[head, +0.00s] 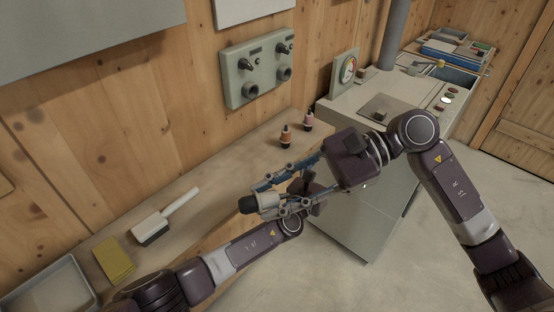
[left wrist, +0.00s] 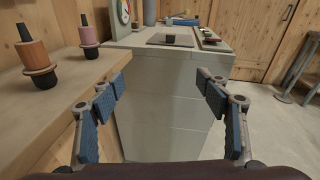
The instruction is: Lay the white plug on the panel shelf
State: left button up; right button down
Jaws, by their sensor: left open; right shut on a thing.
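The white plug (head: 268,201), with a black end, is between the fingers of my right gripper (head: 264,199). The gripper is shut on it and holds it in front of the shelf edge. The panel shelf (head: 215,165) is the long pale ledge along the wooden wall, below the grey panel (head: 258,68). My left gripper (left wrist: 160,88) is open and empty in the left wrist view, in front of the grey cabinet. In the head view it is largely hidden behind my right gripper. The plug does not show in the left wrist view.
An orange plug (head: 285,136) and a pink plug (head: 308,120) stand on the shelf. A white-handled brush (head: 165,217), a yellow sponge (head: 114,259) and a tray (head: 50,293) lie to the left. A grey cabinet (head: 362,215) with a gauge (head: 347,70) stands at right.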

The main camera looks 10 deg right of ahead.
pick_arm(q)
jog(key=s+d+r+m+g+h, duration=0.1)
jog(key=s+r+g+h, duration=0.15)
jog(key=r, duration=0.55)
jog(key=s+d+r+m+g+h, duration=0.1)
jog(key=s+r+g+h, duration=0.1)
jog(key=r+g, duration=0.35)
jog(key=s+d+r+m+g+h, duration=0.1)
jog(key=s+r+g+h, duration=0.15)
jog(key=r, duration=0.75)
jog(key=s+a+r+m+g+y, duration=0.1)
jog(key=s+a+r+m+g, duration=0.3)
jog(key=s+r+m+g, duration=0.7)
jog(key=s+a+r+m+y, duration=0.2)
jog(key=s+m+y, duration=0.3)
jog(key=s, duration=0.6)
jog(key=m+t+y, duration=0.8)
jog(key=t+y, duration=0.6)
send_near(261, 195)
jog(key=shift+g, duration=0.25)
jog(key=x, duration=0.9)
jog(key=shift+w+f, duration=0.3)
jog(key=shift+w, duration=0.05)
